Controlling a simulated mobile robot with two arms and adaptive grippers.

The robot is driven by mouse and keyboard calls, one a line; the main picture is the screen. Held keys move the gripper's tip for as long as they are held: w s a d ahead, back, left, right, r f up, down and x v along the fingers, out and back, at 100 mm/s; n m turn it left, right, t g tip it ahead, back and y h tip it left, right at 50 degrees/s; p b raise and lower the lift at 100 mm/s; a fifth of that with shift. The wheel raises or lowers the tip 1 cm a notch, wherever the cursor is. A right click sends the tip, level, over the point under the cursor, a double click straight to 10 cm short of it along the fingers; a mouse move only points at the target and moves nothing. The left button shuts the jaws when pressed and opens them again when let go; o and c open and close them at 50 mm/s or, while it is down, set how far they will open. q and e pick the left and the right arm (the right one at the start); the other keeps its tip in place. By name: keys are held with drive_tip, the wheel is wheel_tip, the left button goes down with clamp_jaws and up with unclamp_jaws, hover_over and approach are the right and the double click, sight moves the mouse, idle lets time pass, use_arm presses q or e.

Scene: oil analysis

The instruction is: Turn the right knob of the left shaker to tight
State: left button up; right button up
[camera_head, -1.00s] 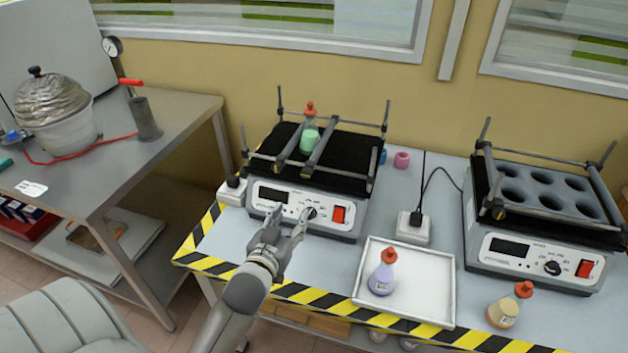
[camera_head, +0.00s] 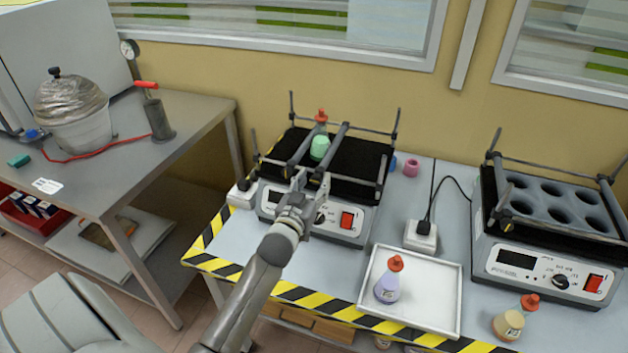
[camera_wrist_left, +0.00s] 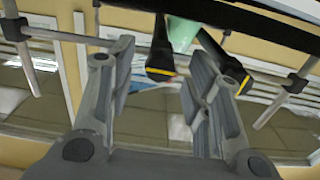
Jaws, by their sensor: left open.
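The left shaker (camera_head: 270,213) stands on the bench, with a black platform, corner posts and two clamp bars (camera_head: 333,146). A flask with green liquid (camera_head: 320,148) and a red cap stands between the bars. In the left wrist view the bars end in two dark knobs with orange-yellow rings, a left one (camera_wrist_left: 160,62) and a right one (camera_wrist_left: 240,78). My left gripper (camera_head: 312,180) is open at the shaker's front edge, near the bar ends. In the wrist view, the left knob shows between the fingers and the right knob beside the right finger (camera_wrist_left: 208,95). Contact cannot be told.
A white tray (camera_head: 440,270) with a purple flask (camera_head: 387,281) lies right of the shaker. A socket box (camera_head: 421,236), a yellowish flask (camera_head: 508,322) and a second shaker (camera_head: 480,258) are further right. A grey side table (camera_head: 200,115) stands left.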

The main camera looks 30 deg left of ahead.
use_arm(q)
drive_tip(key=shift+w, duration=0.45)
clamp_jaws()
